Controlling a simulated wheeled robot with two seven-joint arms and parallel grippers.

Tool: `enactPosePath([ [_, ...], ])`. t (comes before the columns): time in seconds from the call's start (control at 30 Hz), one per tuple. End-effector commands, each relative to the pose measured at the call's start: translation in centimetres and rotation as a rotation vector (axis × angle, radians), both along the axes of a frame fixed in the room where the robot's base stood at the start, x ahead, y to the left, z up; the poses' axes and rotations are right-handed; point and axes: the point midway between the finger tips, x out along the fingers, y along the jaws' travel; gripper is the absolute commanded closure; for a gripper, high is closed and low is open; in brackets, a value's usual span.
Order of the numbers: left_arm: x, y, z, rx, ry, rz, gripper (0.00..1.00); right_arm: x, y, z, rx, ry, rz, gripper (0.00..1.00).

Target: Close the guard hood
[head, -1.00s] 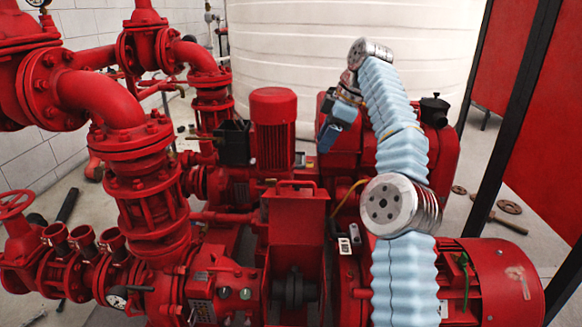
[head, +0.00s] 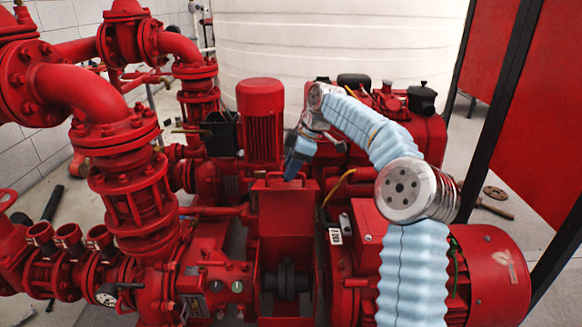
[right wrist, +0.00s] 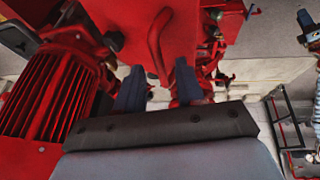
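The guard hood (head: 286,215) is a red box-shaped cover that stands raised, with a bar handle on its top edge. Below it the dark coupling (head: 287,280) is exposed. My right gripper (head: 296,168) is just above and behind the hood's top edge, with its blue fingers pointing down. In the right wrist view its two fingers (right wrist: 158,75) are apart, with nothing between them that I can see held. A red panel with a curved red bar (right wrist: 158,45) lies ahead of the fingertips. I cannot tell whether they touch it.
A red ribbed motor (head: 261,120) stands behind the hood. Pipes and valves (head: 125,180) crowd the left side. A large red motor (head: 490,275) is at the lower right. A black frame post (head: 505,120) stands at the far right.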

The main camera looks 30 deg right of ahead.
Motion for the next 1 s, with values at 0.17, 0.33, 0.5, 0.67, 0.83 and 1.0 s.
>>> enactPosePath([
  [0.17,0.0,-0.01,0.01,0.0,0.0,0.0,0.54,0.15,0.15,-0.5,0.0,0.001,0.0,0.62],
  [0.33,0.0,-0.01,0.01,0.0,0.0,0.0,0.54,0.16,0.15,-0.48,0.0,0.001,0.001,0.62],
  [0.5,0.0,0.0,0.01,0.0,0.0,0.0,0.54,0.15,0.14,-0.46,0.0,0.001,0.001,0.88],
  [0.67,0.0,0.0,0.01,0.0,0.0,0.0,0.54,0.15,0.14,-0.46,0.0,0.001,0.001,1.0],
  [0.83,0.0,-0.01,0.01,0.0,0.0,0.0,0.54,0.15,0.15,-0.44,0.0,0.0,0.001,1.0],
  [1.0,0.0,0.0,-0.3,0.0,0.0,0.0,0.54,0.1,0.16,-0.57,-0.002,-0.004,0.0,1.0],
])
